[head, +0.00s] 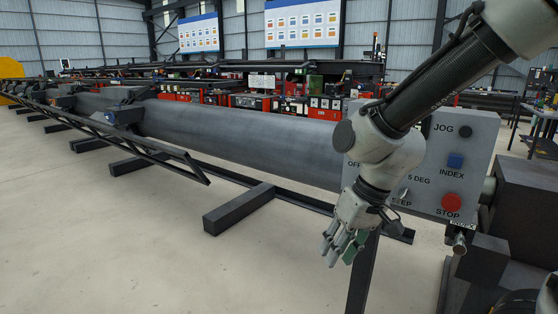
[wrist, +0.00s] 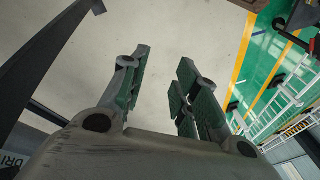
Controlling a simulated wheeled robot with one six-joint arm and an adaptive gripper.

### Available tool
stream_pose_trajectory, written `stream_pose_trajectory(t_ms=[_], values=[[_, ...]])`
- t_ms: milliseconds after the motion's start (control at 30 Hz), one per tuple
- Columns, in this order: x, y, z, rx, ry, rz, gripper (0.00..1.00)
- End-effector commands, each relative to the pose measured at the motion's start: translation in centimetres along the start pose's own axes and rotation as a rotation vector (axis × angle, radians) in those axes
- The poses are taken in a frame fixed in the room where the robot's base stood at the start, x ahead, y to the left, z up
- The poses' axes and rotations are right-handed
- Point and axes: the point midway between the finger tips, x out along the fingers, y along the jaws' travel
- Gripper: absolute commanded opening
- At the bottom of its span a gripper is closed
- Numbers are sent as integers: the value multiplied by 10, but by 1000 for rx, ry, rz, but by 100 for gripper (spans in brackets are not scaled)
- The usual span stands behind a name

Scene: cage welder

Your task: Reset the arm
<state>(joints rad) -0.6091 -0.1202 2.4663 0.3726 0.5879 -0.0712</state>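My gripper (head: 343,245) hangs down in front of the grey control panel (head: 482,142) in the head view. In the wrist view my gripper (wrist: 160,85) has its two green-padded fingers spread apart, with only bare floor seen between them. It holds nothing. The gripper appears apart from the panel.
A long grey cylinder (head: 240,132) lies behind the gripper, with a dark truss (head: 120,140) along it. A dark beam (head: 240,208) rests on the floor. A dark post (head: 363,275) stands below the panel. The light floor (head: 110,255) at front left is clear.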

Motion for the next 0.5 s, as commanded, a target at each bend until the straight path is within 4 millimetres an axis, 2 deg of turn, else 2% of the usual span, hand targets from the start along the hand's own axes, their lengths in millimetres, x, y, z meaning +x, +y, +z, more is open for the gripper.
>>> stream_pose_trajectory(t_ms=[33, 100, 233, 300, 400, 500], values=[[-30, 26, 18, 18, -24, 38, 30], [-67, 60, 47, 45, -57, 107, 30], [-126, 112, 91, 116, -23, 235, 30], [-151, 130, 104, 163, 54, 285, 30], [-176, 142, 118, 243, 160, 320, 30], [-191, 149, 127, 300, 223, 343, 30]])
